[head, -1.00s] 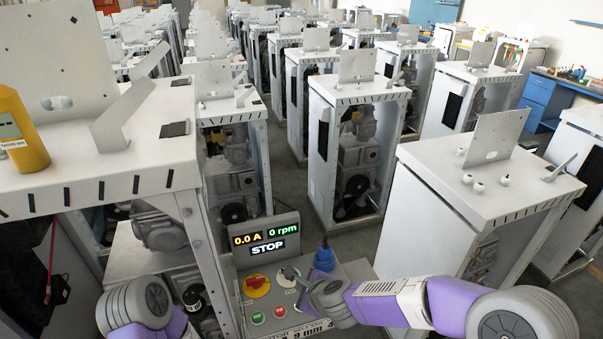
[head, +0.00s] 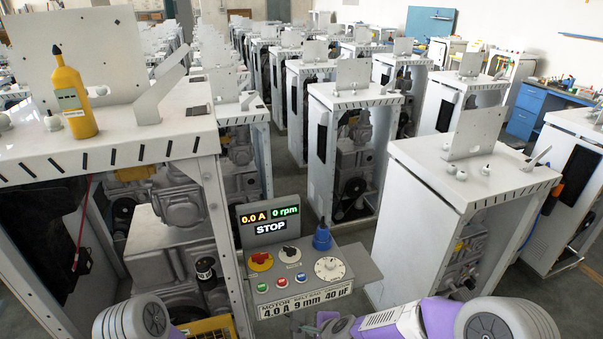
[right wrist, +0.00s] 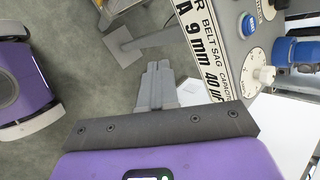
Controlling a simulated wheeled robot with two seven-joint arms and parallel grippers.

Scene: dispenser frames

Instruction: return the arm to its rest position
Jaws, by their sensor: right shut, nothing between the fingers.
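My right arm (head: 385,320) reaches in along the bottom edge of the head view, below the control panel (head: 318,250). In the right wrist view my right gripper (right wrist: 158,72) is shut and empty, its two grey fingers together. It is apart from the panel, over the grey floor. The panel also shows at upper right of the right wrist view (right wrist: 222,30). Of my left arm only a rounded grey joint (head: 133,318) shows at the bottom left; its gripper is out of view.
The panel carries a red-yellow knob (head: 260,262), a black selector (head: 289,254), a white dial (head: 329,268) and a blue connector (head: 322,236). Its display (head: 270,219) reads 0.0 A, 0 rpm, STOP. White cabinets stand left and right (head: 415,195). A yellow bottle (head: 73,100) stands at left.

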